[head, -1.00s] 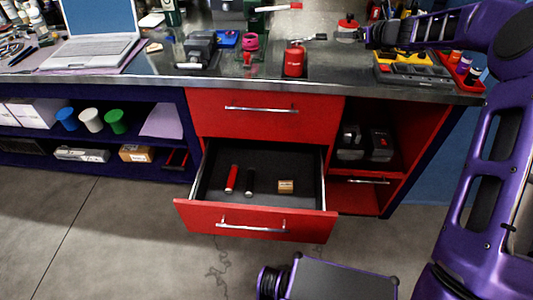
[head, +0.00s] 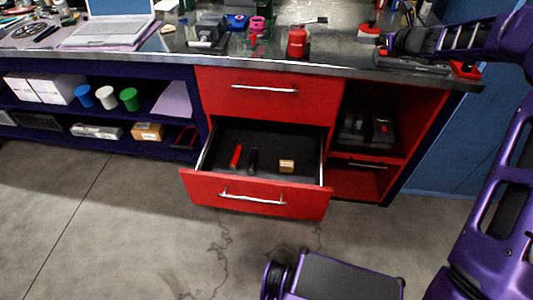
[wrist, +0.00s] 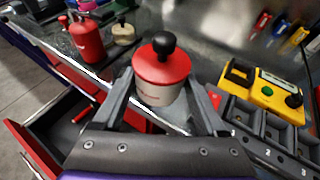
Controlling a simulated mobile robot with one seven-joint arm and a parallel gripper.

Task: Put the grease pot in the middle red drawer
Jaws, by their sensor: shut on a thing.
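The grease pot (wrist: 160,94) has a pale body, a red lid and a black knob. In the wrist view it sits upright between the fingers of my gripper (wrist: 162,86), which is shut on it. In the head view my gripper (head: 383,42) is over the right part of the bench, with the pot's red (head: 370,30) showing at its left. The red drawer (head: 254,194) below the shut top one stands open. It holds a red cylinder (head: 236,156), a black cylinder (head: 252,161) and a small tan box (head: 287,166). A lower drawer is hidden.
The top red drawer (head: 262,92) is shut. A red can (head: 298,42) stands on the metal bench, with a pale black-knobbed container (wrist: 123,34) near it. A yellow device (wrist: 268,90) and a grey compartment tray lie on the right. Open floor lies before the drawer.

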